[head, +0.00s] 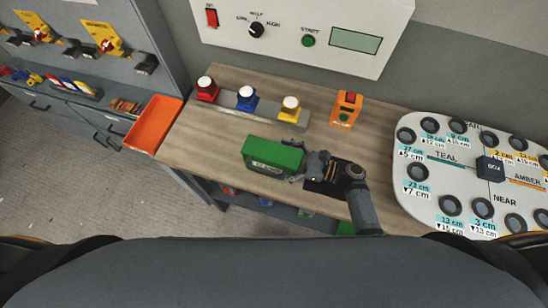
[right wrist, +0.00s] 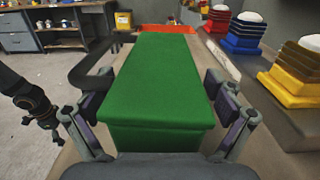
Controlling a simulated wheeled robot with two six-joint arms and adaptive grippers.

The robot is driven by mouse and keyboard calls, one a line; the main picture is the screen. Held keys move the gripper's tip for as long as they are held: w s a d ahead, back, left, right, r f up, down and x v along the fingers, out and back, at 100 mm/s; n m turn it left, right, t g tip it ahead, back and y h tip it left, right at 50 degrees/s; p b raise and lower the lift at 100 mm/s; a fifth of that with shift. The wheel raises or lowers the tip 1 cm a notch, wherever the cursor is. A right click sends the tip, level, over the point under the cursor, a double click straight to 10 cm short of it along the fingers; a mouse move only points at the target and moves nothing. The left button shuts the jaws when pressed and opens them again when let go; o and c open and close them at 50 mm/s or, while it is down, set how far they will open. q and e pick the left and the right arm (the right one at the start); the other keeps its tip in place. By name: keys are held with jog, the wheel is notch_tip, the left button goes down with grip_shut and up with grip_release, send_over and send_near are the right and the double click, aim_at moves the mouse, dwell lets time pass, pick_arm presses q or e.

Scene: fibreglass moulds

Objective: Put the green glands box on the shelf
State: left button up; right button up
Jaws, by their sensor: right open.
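The green glands box (head: 273,156) sits on the wooden bench top, with a pale label on its front side. My right gripper (head: 298,168) is at the box's right end. In the right wrist view the green box (right wrist: 165,80) lies lengthwise between the spread fingers of my right gripper (right wrist: 160,125). I cannot tell whether the fingers touch it. A lower shelf level (head: 284,208) shows partly under the bench's front edge, with small coloured items on it.
Red, blue and yellow stacks with white tops (head: 247,98) stand behind the box. An orange tray (head: 154,125) is at the bench's left end. An orange box (head: 346,108) stands at the back. A white board (head: 430,190) with round holes lies at the right.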

jog(key=c, duration=1.5)
jog(key=shift+r, duration=0.1)
